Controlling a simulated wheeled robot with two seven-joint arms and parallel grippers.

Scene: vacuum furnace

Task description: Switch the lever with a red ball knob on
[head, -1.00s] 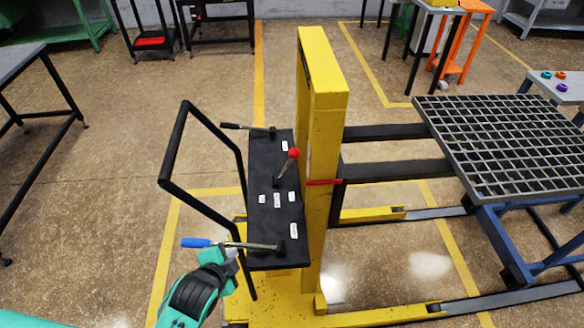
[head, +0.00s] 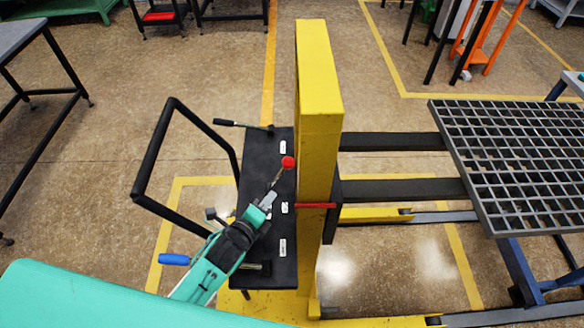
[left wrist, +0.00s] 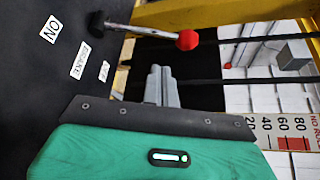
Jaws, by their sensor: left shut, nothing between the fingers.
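The lever's red ball knob (head: 287,162) stands at the end of a short metal shaft on the black control panel (head: 270,150) of the yellow lift. In the left wrist view the red knob (left wrist: 187,40) and its shaft show, with an ON label (left wrist: 51,29) on the panel to the left. My left gripper (head: 268,198) is shut and empty, just below the knob in the head view and close to the lever shaft. In the left wrist view its fingers (left wrist: 160,85) are together, apart from the knob in the picture. My right gripper is not in view.
A black handle bar (head: 150,150) rises left of the panel. The yellow mast (head: 318,90) stands close on the right, with a grated platform (head: 510,150) beyond.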

